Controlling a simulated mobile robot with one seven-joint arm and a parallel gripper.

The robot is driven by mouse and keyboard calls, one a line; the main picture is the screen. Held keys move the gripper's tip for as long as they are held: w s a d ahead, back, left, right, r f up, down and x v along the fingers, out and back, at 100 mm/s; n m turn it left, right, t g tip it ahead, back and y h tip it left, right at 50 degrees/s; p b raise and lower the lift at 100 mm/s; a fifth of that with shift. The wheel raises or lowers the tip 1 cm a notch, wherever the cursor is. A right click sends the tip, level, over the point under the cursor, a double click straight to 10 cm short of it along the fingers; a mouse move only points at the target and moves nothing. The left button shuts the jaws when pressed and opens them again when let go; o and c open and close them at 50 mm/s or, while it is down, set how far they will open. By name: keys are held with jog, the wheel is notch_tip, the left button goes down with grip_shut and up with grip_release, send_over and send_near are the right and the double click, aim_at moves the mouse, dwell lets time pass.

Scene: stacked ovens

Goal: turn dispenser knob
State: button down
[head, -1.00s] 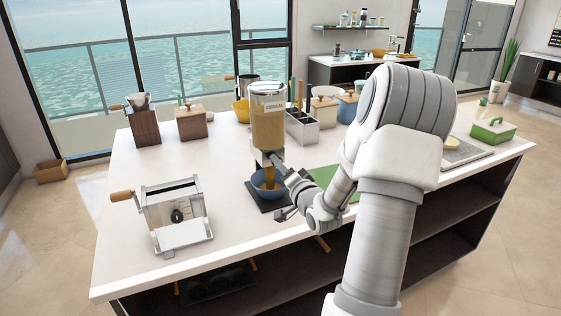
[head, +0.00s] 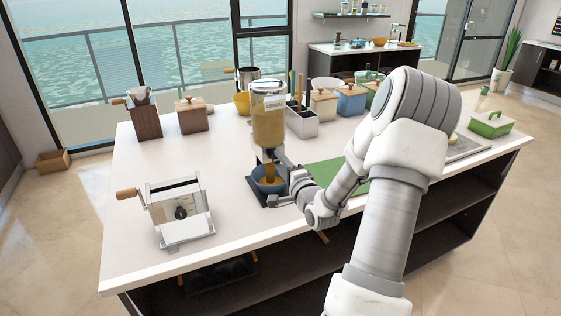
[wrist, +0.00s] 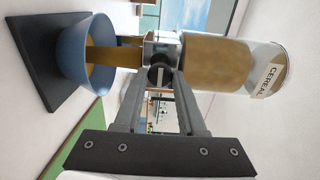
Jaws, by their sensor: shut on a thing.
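The cereal dispenser (head: 268,127) stands on the counter, with a clear, labelled hopper of brown cereal. It lies sideways in the wrist view (wrist: 215,62). Its dark round knob (wrist: 158,76) has a pale bar across it and sits at the spout housing. My gripper (wrist: 161,84) has its two fingers closed around the knob. In the head view my gripper (head: 280,158) reaches the dispenser from the right, and the knob is hidden. A brown column of cereal (wrist: 112,58) runs from the spout into the blue bowl (wrist: 73,52) below.
The bowl rests on a dark base (head: 257,196). A press with a wooden handle (head: 180,210) stands to the left on the white counter. A utensil holder (head: 302,122) and canisters (head: 350,102) stand behind. A green mat (head: 325,173) lies to the right.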

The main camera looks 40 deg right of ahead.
dwell(0.4)
jog(key=c, duration=0.5)
grip_release()
jog(key=shift+s, duration=0.15)
jog(key=p+v, duration=0.8)
jog(key=v, duration=0.9)
jog(key=shift+a, duration=0.15)
